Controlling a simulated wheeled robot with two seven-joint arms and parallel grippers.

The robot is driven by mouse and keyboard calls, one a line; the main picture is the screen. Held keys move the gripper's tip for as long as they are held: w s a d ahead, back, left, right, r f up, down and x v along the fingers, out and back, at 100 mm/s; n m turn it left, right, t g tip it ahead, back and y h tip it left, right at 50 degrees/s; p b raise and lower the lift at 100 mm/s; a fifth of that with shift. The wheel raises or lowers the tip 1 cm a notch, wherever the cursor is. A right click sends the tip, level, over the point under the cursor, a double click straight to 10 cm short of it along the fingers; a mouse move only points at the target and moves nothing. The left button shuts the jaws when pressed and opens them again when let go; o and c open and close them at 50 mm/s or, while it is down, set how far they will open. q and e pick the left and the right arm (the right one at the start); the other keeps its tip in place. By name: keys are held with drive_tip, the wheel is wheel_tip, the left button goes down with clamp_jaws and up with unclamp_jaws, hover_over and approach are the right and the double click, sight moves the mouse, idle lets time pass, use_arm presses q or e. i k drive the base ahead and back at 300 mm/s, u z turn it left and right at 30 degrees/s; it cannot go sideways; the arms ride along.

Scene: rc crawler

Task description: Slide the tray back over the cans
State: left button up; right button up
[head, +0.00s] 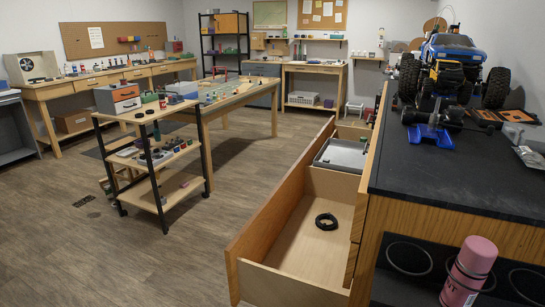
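A grey tray (342,156) sits across the far part of an open wooden drawer (290,250). The near part of the drawer is uncovered, and its floor holds only a black coil (326,222). I cannot see any cans in the drawer; what lies under the tray is hidden. A pink spray can (470,272) stands in a ring holder on the near end of the bench, outside the drawer. Neither of my grippers is in view.
The drawer juts left from a dark-topped bench (455,180). A blue RC truck (450,60) stands on this bench with a blue stand (430,136) near it. A shelf cart (150,150) stands to the left. Open wood floor (120,250) lies between cart and drawer.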

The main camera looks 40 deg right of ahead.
sight(337, 154)
drive_tip(key=u, duration=0.05)
drive_tip(key=i, duration=3.7)
drive_tip(key=z, duration=2.05)
drive_tip(key=i, duration=2.3)
drive_tip(key=z, duration=2.95)
